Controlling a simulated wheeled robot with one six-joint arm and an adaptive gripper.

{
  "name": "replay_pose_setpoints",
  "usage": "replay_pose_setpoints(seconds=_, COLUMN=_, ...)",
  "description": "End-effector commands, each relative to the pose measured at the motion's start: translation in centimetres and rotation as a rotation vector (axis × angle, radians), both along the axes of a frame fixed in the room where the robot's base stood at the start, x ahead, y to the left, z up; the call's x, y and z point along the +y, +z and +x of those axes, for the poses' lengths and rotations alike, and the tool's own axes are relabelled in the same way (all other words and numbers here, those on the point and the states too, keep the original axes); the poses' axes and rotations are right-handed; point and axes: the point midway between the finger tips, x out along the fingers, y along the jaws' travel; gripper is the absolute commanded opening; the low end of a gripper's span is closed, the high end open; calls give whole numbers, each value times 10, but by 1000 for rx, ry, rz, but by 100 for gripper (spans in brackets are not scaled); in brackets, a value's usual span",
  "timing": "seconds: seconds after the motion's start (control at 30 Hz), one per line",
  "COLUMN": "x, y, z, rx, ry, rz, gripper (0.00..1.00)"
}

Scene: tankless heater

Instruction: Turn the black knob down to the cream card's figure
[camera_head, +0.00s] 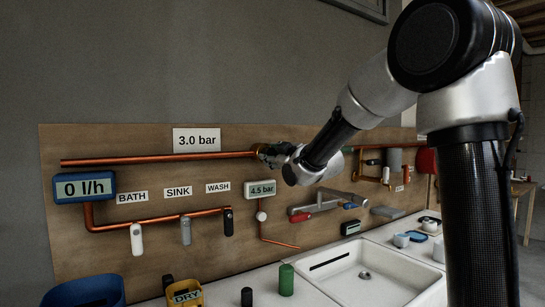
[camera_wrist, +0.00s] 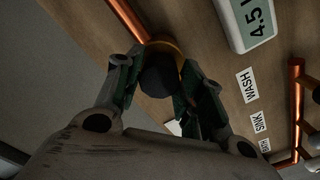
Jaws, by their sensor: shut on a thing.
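The black knob (camera_wrist: 158,76) sits between my gripper's fingers in the wrist view, with a brass collar (camera_wrist: 165,46) behind it on the copper pipe. My gripper (camera_wrist: 156,80) is shut on the knob, one finger on each side. In the head view my gripper (camera_head: 268,153) is at the right end of the upper pipe and hides the knob. The pale card (camera_head: 196,140) reads "3.0 bar" on the board above that pipe. The pressure display (camera_head: 261,189) just below my gripper reads "4.5 bar"; it also shows in the wrist view (camera_wrist: 250,20).
A blue flow display (camera_head: 84,187) reads "0 l/h". Taps labelled BATH (camera_head: 132,197), SINK (camera_head: 178,192) and WASH (camera_head: 218,187) hang below left. A sink (camera_head: 365,283), a green cylinder (camera_head: 286,280) and a yellow DRY container (camera_head: 186,296) stand below.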

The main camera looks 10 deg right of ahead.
Motion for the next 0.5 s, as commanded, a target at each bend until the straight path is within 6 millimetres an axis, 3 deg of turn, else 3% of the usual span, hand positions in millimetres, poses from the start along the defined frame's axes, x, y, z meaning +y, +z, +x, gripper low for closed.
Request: replay_pose_setpoints(seconds=0.5, x=0, y=0, z=0, rx=-140, ry=0, rz=-436, gripper=15)
